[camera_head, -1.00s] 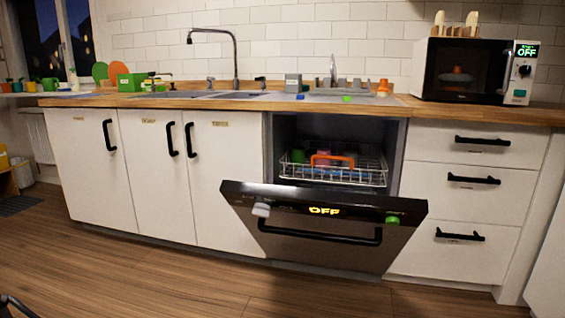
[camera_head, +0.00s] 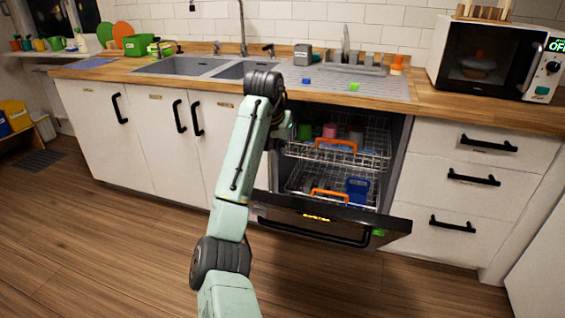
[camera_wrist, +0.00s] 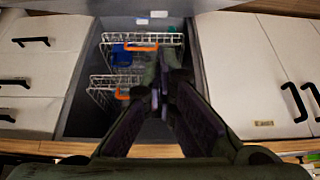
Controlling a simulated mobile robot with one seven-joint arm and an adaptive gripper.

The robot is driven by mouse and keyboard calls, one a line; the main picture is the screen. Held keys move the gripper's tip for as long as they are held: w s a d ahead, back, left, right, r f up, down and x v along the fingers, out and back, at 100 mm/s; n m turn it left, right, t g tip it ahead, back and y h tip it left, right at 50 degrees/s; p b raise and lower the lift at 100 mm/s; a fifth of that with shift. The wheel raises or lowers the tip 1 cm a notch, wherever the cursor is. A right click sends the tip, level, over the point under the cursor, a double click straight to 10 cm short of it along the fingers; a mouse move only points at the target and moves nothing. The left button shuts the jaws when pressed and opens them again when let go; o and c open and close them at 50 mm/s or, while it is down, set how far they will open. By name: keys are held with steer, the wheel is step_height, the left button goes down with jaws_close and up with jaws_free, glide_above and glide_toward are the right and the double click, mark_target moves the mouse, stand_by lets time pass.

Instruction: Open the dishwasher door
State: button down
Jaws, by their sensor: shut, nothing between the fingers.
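The dishwasher door (camera_head: 345,221) is tipped forward and partly open in the head view. Its dark handle (camera_head: 310,235) runs across the front, below the lit display. My gripper (camera_head: 284,128) is above the door at the left side of the dishwasher opening, and my arm partly hides it. In the wrist view my gripper (camera_wrist: 163,80) has its fingers together, with nothing held, in front of the racks. It is apart from the door handle. My arm covers the door's left end.
The upper rack (camera_head: 365,158) holds cups; the lower rack (camera_head: 300,178) holds a blue basket (camera_head: 357,190). Both have orange handles. The wooden counter (camera_head: 440,100) overhangs the opening. Drawers (camera_head: 480,175) stand right, cabinets (camera_head: 150,140) left. The floor in front is clear.

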steer(key=shift+g, duration=0.4)
steer(key=f+p, duration=0.1)
steer(key=f, duration=0.2)
steer(key=w+f+p, duration=0.1)
steer(key=f, duration=0.3)
steer(key=d+f, duration=0.1)
steer(key=f, duration=0.3)
steer(key=shift+w+d+f+p, duration=0.1)
steer(key=shift+w+p, duration=0.05)
steer(key=shift+p, duration=0.25)
steer(key=shift+s+f, duration=0.45)
steer(key=shift+s, duration=0.1)
